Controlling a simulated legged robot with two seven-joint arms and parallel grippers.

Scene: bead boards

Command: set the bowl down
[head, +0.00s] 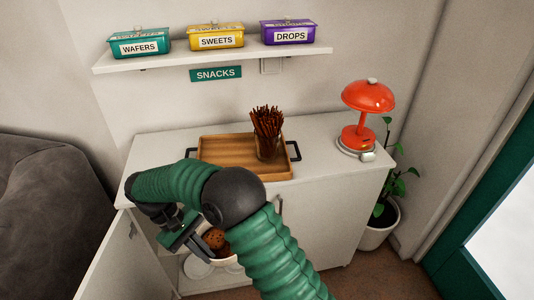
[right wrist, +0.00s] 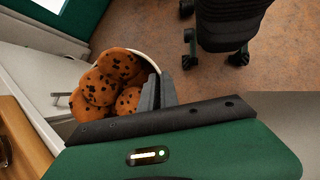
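The pale bowl (head: 229,262) holds several chocolate-chip cookies (head: 214,238) and hangs in front of the cabinet, below the top's front edge, partly hidden by my right arm. My right gripper (head: 188,234) is at the bowl's left side. In the right wrist view the bowl's rim (right wrist: 149,60) runs to the grey fingers of my right gripper (right wrist: 158,92), which appear closed on it. The cookies (right wrist: 107,82) fill the bowl there. My left gripper is not in view.
On the white cabinet top (head: 335,180) are a wooden tray (head: 222,150) with black handles, a glass of pretzel sticks (head: 267,145) and a red lamp (head: 367,100). The cabinet's left door (head: 115,260) is open; white plates (head: 197,267) show inside.

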